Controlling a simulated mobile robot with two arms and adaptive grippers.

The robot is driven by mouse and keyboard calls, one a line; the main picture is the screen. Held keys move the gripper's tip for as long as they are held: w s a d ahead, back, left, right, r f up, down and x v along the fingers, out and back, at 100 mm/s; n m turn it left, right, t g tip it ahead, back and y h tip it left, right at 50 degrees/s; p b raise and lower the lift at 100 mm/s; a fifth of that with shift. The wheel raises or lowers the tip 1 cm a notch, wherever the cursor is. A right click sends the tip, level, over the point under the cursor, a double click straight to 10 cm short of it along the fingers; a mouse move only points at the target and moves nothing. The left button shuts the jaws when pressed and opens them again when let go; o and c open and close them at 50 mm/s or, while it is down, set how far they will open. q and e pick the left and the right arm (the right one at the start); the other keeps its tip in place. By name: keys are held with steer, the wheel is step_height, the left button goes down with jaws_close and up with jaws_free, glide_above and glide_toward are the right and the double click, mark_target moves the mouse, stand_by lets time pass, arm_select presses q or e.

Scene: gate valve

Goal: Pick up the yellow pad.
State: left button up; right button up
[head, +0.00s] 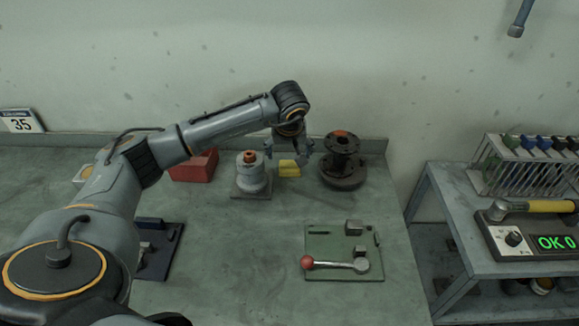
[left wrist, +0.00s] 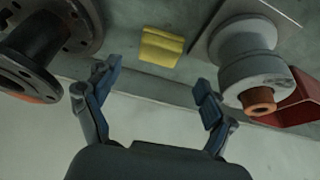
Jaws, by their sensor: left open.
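The yellow pad (head: 289,168) lies on the green-grey bench near its back edge, between a grey cylinder and a dark flanged valve body. In the left wrist view the pad (left wrist: 162,46) lies beyond the fingertips, roughly centred between them, with a gap to both. My left gripper (head: 290,152) is open and empty above and just behind the pad, fingers pointing down. In the left wrist view its two blue-grey fingers (left wrist: 157,88) are spread wide. My right gripper is not in view.
The grey cylinder (head: 251,179) with an orange top stands close left of the pad; the dark valve body (head: 343,165) stands close right. A red block (head: 194,166) sits farther left. A green plate with a red-knobbed lever (head: 335,265) lies in front. Bench between is clear.

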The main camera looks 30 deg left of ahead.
mark_target(289, 164)
arm_select(q)
steer(key=p+x, duration=0.2)
steer(key=x, duration=0.3)
steer(key=shift+w+f, duration=0.15)
steer(key=shift+f, duration=0.2)
steer(key=c, duration=1.1)
steer(key=shift+c, duration=0.2)
step_height(289, 164, up, 9)
steer(key=shift+f+b, duration=0.1)
steer(key=shift+b, duration=1.1)
steer(key=shift+r, duration=0.65)
